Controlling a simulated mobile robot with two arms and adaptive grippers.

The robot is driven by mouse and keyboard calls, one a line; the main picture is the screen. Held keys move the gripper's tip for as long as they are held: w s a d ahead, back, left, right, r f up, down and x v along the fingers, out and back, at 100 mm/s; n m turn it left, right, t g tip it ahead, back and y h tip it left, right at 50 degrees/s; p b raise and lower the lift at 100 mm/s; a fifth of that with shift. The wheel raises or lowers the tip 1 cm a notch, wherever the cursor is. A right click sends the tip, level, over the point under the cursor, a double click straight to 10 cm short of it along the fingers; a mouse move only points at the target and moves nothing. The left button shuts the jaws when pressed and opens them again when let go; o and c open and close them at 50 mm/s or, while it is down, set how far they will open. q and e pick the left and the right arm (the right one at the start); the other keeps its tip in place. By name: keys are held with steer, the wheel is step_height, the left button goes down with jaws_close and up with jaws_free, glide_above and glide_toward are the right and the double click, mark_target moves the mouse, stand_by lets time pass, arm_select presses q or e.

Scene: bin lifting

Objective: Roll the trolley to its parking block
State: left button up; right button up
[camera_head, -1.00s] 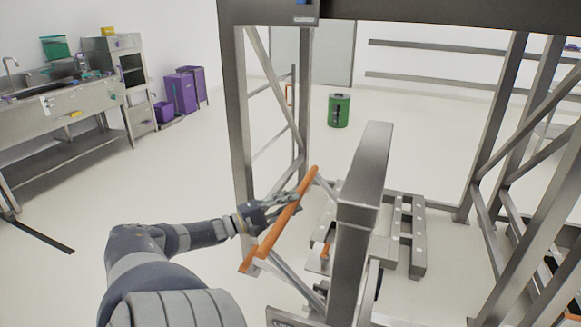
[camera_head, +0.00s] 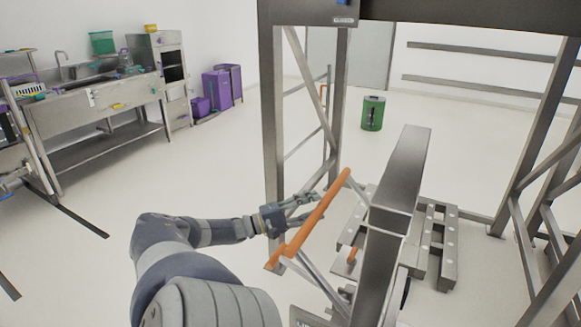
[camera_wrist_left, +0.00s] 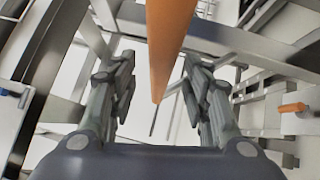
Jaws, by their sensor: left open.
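The trolley is a grey metal frame with a tall post (camera_head: 399,180) and a slanted orange handle bar (camera_head: 322,213) on its left side. My left gripper (camera_head: 312,205) is at the middle of this bar in the head view. In the left wrist view, the orange bar (camera_wrist_left: 168,40) runs between the two spread fingers, and the left gripper (camera_wrist_left: 160,95) is open. I cannot tell whether a finger touches the bar. A low grey slatted structure with bolts (camera_head: 435,245) lies on the floor behind the post; I cannot tell whether it is the parking block. My right gripper is not in view.
A tall grey metal frame (camera_head: 272,120) stands around the trolley. A green bin (camera_head: 373,113) stands beyond it. Purple bins (camera_head: 216,90) and a steel sink counter (camera_head: 95,115) line the left wall. The floor at left centre is clear.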

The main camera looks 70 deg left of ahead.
arm_select(q)
steer(key=s+f, duration=0.1)
steer(key=s, duration=0.7)
steer(key=shift+a, duration=0.25)
